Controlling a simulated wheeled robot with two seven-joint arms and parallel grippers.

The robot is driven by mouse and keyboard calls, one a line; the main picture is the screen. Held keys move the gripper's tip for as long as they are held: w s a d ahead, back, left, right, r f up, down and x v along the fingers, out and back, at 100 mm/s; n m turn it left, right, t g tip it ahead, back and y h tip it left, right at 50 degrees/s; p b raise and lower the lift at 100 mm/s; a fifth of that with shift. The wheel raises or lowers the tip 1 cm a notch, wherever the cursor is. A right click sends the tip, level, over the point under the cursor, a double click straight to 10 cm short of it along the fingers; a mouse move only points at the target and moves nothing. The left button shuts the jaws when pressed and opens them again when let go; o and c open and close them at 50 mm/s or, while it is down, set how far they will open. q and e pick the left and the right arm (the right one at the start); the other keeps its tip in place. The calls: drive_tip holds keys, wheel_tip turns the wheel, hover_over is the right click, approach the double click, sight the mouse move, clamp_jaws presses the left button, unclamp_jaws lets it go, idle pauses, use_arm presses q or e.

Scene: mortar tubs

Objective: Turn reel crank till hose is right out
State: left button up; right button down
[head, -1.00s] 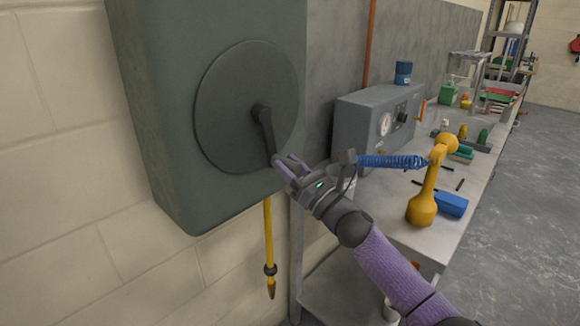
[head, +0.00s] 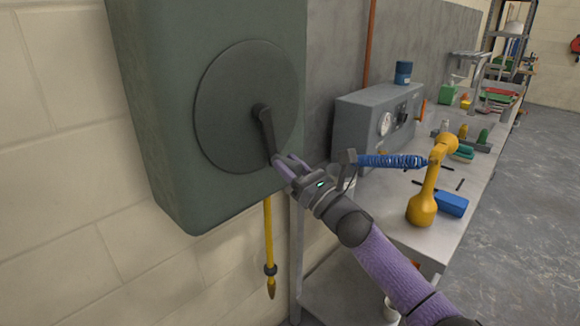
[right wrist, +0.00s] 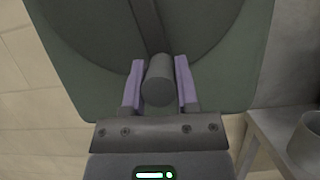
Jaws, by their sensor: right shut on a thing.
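The hose reel is a dark green wall box (head: 165,110) with a round dark disc (head: 225,120) on its front. The crank (head: 266,130) runs from the disc's middle down and slightly right. My right gripper (head: 281,162) is at the crank's lower end; in the right wrist view its purple fingers (right wrist: 159,85) stand on either side of the round grey crank handle (right wrist: 158,80) and are shut on it. A yellow hose (head: 268,225) hangs below the box, with a dark collar and a pointed brass-coloured tip. My left gripper is not in view.
A workbench (head: 455,240) stands to the right with a grey gauge box (head: 360,125), a yellow stand (head: 424,200) with a coiled blue hose (head: 390,161), and a blue block (head: 452,204). The bench's end and leg are close beside my right forearm. Bare block wall lies left.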

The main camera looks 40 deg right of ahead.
drive_tip(key=shift+d+f+n+b, duration=0.25)
drive_tip(key=shift+n+b, duration=0.15)
drive_tip(key=shift+b, duration=0.15)
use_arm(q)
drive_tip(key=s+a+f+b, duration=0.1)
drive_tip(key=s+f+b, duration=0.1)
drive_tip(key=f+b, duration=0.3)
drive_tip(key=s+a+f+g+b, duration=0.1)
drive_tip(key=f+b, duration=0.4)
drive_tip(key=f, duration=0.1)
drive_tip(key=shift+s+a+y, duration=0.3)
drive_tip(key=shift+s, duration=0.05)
use_arm(e)
drive_tip(key=d+r+n+g+y, duration=0.1)
drive_tip(key=d+r+n+y, duration=0.3)
drive_tip(key=n, duration=0.4)
drive_tip(key=shift+w+d+n+g, duration=0.2)
drive_tip(key=shift+d+n+g, duration=0.2)
drive_tip(key=shift+d, duration=0.35)
drive_tip(key=shift+r, duration=0.15)
